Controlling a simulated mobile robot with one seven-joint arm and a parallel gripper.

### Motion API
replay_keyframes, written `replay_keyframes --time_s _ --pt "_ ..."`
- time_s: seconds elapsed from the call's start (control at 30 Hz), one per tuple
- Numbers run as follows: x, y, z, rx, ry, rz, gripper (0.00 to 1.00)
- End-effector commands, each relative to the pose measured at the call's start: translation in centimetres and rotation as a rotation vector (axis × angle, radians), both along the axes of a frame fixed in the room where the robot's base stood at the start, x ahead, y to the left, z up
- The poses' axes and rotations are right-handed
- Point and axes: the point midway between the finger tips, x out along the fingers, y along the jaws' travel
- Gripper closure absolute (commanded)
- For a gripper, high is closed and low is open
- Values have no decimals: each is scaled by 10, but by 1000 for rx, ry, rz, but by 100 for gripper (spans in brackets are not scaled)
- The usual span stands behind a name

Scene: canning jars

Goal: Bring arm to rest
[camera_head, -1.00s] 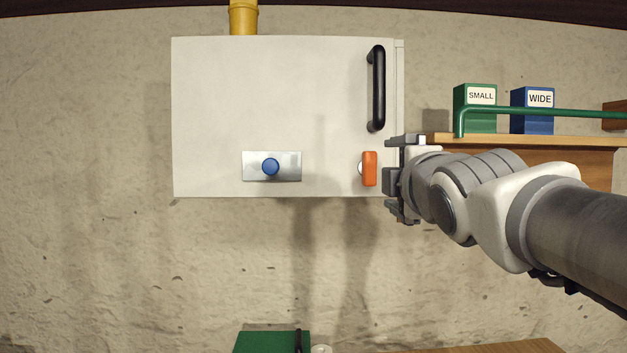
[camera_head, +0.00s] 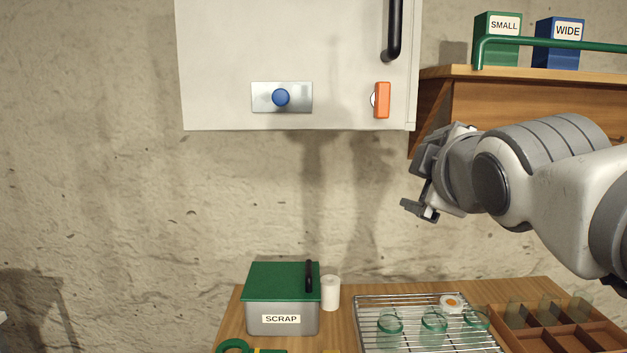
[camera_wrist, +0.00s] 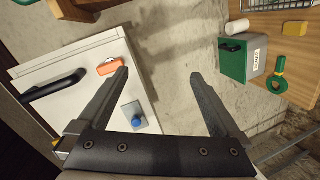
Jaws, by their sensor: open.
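My gripper (camera_head: 422,187) hangs in the air right of and below the white wall cabinet (camera_head: 225,60), in front of the wall below the wooden shelf. In the wrist view its two dark fingers (camera_wrist: 160,85) are spread wide with nothing between them but bare wall. The cabinet door is shut. It carries a black handle (camera_head: 396,30), an orange latch (camera_head: 382,100) standing upright, and a blue knob (camera_head: 281,97) on a metal plate. The gripper touches none of these.
Below is a wooden bench with a grey SCRAP box (camera_head: 270,319) with a green lid, a white roll (camera_head: 331,293), a wire rack (camera_head: 375,300) holding jars, and a brown divided tray (camera_head: 575,335). A shelf (camera_head: 500,75) holds SMALL (camera_head: 497,45) and WIDE (camera_head: 558,50) boxes.

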Motion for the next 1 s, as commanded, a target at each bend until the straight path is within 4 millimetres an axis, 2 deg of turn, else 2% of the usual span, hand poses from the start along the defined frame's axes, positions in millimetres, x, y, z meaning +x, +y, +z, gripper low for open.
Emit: replay_keyframes --time_s 0.03,0.2,0.3,0.43,0.5,0.63,1.0 --pt "-11 -2 -27 109 78 -42 0" --pt "-58 -2 -120 507 350 -260 0" --pt "-91 1 -165 697 485 -412 0" --pt "-128 6 -207 870 610 -588 0" --pt "-141 8 -220 929 652 -658 0" --pt "-154 10 -232 980 689 -726 0" --pt "-155 11 -233 986 692 -734 0"
